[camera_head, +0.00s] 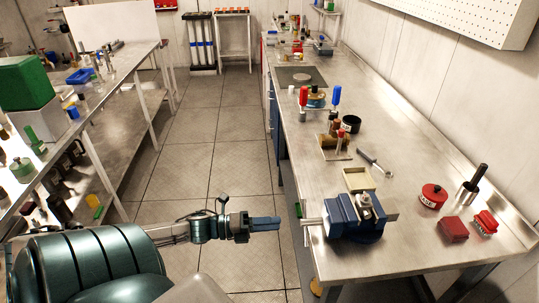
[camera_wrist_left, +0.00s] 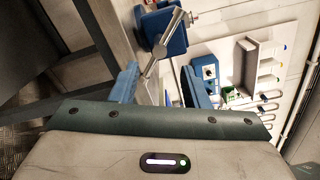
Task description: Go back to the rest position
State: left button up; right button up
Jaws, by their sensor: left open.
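My left arm comes in from the left in the head view, low over the floor in the aisle. My left gripper (camera_head: 265,223) has blue fingers that point right, toward the bench. It is apart from the blue vise (camera_head: 352,217) at the bench's near left corner. In the left wrist view the two blue fingers of the left gripper (camera_wrist_left: 160,86) stand apart with nothing held between them. The vise (camera_wrist_left: 163,28) with its metal handle bar shows beyond them. My right gripper is in neither view.
The steel workbench (camera_head: 410,165) runs along the right. It carries a red round part (camera_head: 432,196), a red block (camera_head: 453,229), a wrench (camera_head: 375,162) and a beige tray (camera_head: 358,179). A cluttered shelf (camera_head: 115,80) stands left. The tiled floor (camera_head: 200,125) between them is clear.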

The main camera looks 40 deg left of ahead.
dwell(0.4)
pick_arm(q)
jog(key=s+a+f+n+y, duration=0.2)
jog(key=a+f+n+y, duration=0.4)
jog(key=f, duration=0.7)
jog(key=s+a+f+n+y, duration=0.1)
jog(key=a+f+n+y, duration=0.4)
jog(key=a+f+n, duration=0.5)
jog(key=s+d+f+n+g+y, duration=0.1)
jog(key=s+d+f+n+g, duration=0.15)
jog(key=f, duration=0.45)
jog(key=s+d+f+n+g+y, duration=0.1)
jog(key=s+f, duration=0.3)
jog(key=f, duration=0.2)
jog(key=s+d+f+n+g, duration=0.2)
jog(key=s+d+f+n, duration=0.1)
jog(key=s+f, duration=0.35)
jog(key=s+d+f+n+g, duration=0.2)
jog(key=s+d+f+n, duration=0.15)
jog(key=s+f, duration=0.3)
jog(key=s+d+f+n+g, duration=0.2)
jog(key=s+d+f, duration=0.2)
jog(key=s+d, duration=0.2)
jog(key=s+d+f+n+g+b, duration=0.1)
jog(key=s+d+f+n+g, duration=0.1)
jog(key=s+d, duration=0.4)
notch_tip(320, 180, down, 3)
jog(key=shift+s+d+r+g, duration=0.1)
jog(key=shift+s+d+g, duration=0.2)
jog(key=shift+d+g, duration=0.2)
